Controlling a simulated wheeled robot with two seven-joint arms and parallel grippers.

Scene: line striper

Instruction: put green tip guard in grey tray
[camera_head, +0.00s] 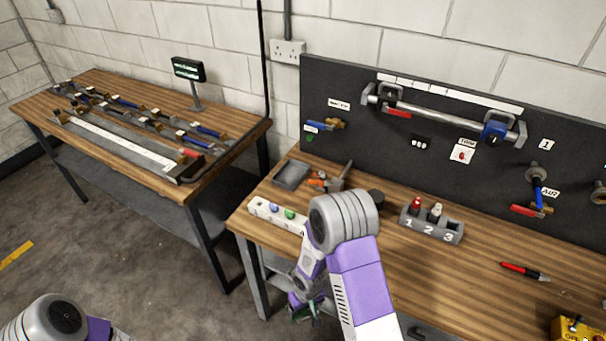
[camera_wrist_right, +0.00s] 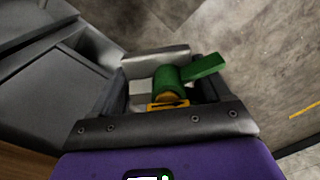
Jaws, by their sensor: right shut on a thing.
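The green tip guard (camera_wrist_right: 170,84), a short green cylinder with a flat arm to one side, sits between the fingers of my right gripper (camera_wrist_right: 158,88). In the head view my right gripper (camera_head: 305,308) hangs low at the front edge of the right bench, partly hidden by my own arm, with a bit of green at its tip. The gripper is shut on the guard, above the floor. The grey tray (camera_head: 291,174) lies at the back left of the right bench, apart from the gripper, and looks empty. My left gripper is out of view.
A grey numbered holder (camera_head: 447,231), a red pen (camera_head: 525,271) and a yellow box (camera_head: 577,328) are further right. The left bench (camera_head: 110,85) carries rows of tools.

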